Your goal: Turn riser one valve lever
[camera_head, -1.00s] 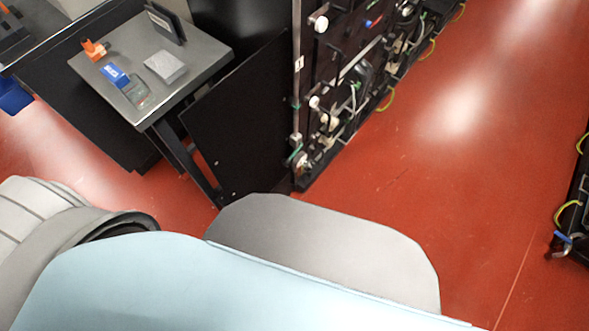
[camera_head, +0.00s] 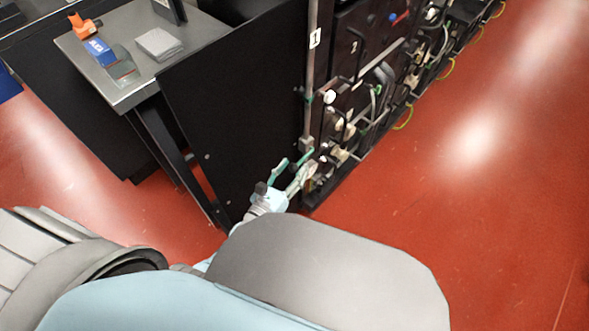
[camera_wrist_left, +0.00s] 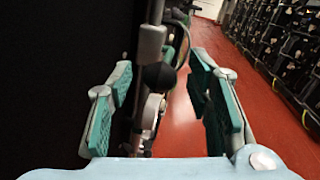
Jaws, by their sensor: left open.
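Riser one is a grey vertical pipe (camera_head: 312,75) with a white label "1" at the left end of the rack. Its grey valve body (camera_head: 306,143) sits low on the pipe, and it also shows in the left wrist view (camera_wrist_left: 151,43). A black ball-ended knob (camera_wrist_left: 159,77), apparently the lever's end, stands between my fingers in the wrist view. My left gripper (camera_head: 293,163) is open at the valve, its teal-padded fingers (camera_wrist_left: 163,95) either side of the knob with gaps. Contact is not visible. The rest of the lever is hard to make out. My right gripper is out of view.
A black panel (camera_head: 235,110) stands close left of the riser. The rack (camera_head: 375,75) with hoses and fittings runs away to the right. A grey side table (camera_head: 125,85) holds small items. Open red floor (camera_head: 470,200) lies to the right.

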